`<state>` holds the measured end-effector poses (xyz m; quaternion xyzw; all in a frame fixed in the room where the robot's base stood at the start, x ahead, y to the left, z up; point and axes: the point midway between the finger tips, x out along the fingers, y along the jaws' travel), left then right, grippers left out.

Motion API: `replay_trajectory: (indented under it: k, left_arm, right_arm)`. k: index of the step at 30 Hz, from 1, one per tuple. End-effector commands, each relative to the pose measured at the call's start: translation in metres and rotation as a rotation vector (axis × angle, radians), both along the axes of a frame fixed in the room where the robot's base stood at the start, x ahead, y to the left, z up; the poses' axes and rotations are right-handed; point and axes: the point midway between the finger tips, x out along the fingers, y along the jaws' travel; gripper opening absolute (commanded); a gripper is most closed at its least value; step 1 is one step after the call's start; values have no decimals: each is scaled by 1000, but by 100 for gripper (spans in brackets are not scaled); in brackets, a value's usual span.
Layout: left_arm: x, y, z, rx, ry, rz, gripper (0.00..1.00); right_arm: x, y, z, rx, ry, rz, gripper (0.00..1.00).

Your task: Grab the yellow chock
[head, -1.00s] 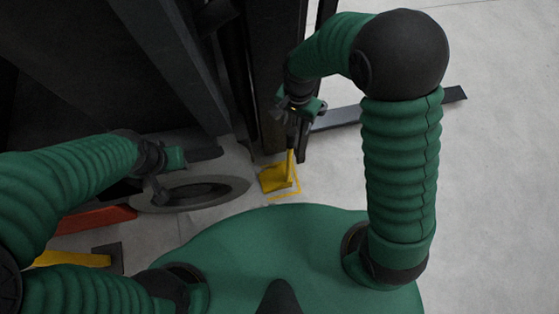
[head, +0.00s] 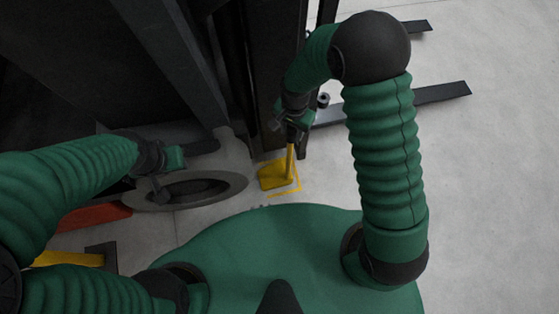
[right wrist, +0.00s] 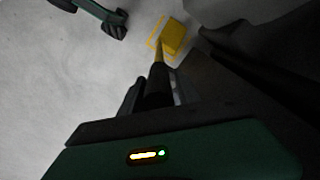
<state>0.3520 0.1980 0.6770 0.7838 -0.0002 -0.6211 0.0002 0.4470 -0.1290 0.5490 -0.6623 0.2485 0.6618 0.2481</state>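The yellow chock (head: 274,176) stands on the floor by a dark upright, within a yellow outline. Its yellow rod rises to a black handle. My right gripper (head: 292,124) is at the top of the rod. In the right wrist view the chock (right wrist: 173,38) is at the top, and its black handle (right wrist: 158,88) runs down between the fingers of my right gripper (right wrist: 158,98). I cannot tell whether the fingers press on the handle. My left gripper (head: 168,172) is above a round grey ring, away from the chock; its fingers are unclear.
Dark machine posts (head: 275,80) stand close behind my right gripper. A grey ring-shaped thing (head: 228,192) lies left of the chock. Dark flat bars (head: 430,95) extend to the right on the floor. An orange-red part (head: 92,216) is at left. The floor at right is open.

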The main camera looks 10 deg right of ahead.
Motion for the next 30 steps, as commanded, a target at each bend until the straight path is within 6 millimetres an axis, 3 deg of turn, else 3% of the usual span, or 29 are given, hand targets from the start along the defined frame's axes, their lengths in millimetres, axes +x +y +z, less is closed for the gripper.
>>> replay_trajectory:
  k: [1, 8, 30]
  left_arm:
    - [0, 0, 0, 0, 0, 0, 36]
    - [0, 0, 0, 0, 0, 0, 36]
    - [0, 0, 0, 0, 0, 0, 36]
  right_arm:
    - [0, 0, 0, 0, 0, 0, 31]
    - [0, 0, 0, 0, 0, 0, 1]
    - [0, 0, 0, 0, 0, 0, 0]
